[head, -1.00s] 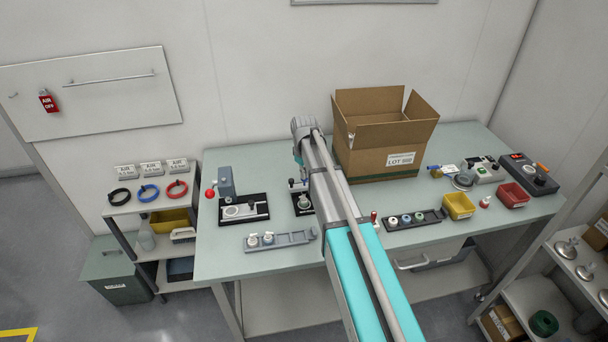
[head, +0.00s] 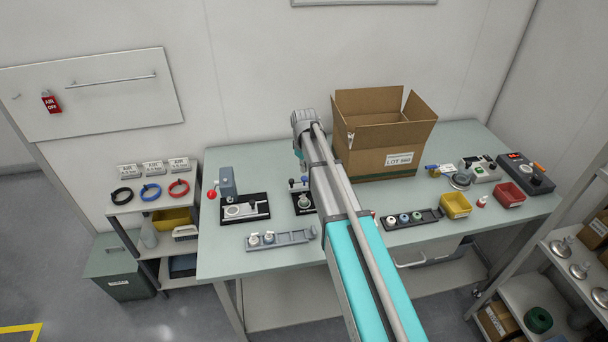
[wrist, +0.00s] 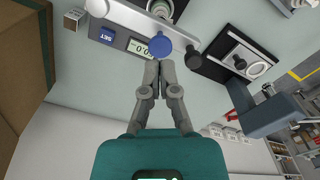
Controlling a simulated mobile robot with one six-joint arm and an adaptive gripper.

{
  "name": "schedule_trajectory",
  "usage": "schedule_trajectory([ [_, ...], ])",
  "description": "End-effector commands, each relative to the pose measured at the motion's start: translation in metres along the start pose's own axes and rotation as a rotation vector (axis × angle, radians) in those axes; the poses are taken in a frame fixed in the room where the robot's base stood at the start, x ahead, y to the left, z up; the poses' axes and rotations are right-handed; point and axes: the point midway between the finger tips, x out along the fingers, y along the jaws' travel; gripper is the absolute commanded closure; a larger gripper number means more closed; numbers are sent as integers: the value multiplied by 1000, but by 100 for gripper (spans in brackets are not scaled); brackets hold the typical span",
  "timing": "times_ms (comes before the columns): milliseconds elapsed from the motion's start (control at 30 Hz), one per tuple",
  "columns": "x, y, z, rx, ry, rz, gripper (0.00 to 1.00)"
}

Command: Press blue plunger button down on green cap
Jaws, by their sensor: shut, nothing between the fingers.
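The blue plunger button (wrist: 160,46) is a round knob in the wrist view, above a black and grey press fixture. It also shows small in the head view (head: 305,180), over the fixture (head: 302,204). My gripper (wrist: 158,66) is shut and empty. Its fingertips appear right beside the button in the wrist view; I cannot tell whether they touch. In the head view my gripper (head: 301,164) is small and partly hidden by my arm.
A digital gauge (wrist: 142,47) sits beside the button. A black-based fixture with a lever (head: 245,208) stands to the left. A cardboard box (head: 388,155) stands close on the right. A grey rack (head: 290,238) with white-topped pieces lies in front.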

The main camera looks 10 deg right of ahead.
Motion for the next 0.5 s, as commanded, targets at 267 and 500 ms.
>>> schedule_trajectory([
  [267, -23, 0, 0, 0, 0, 0, 100],
  [500, -29, 0, 0, 0, 0, 0, 100],
])
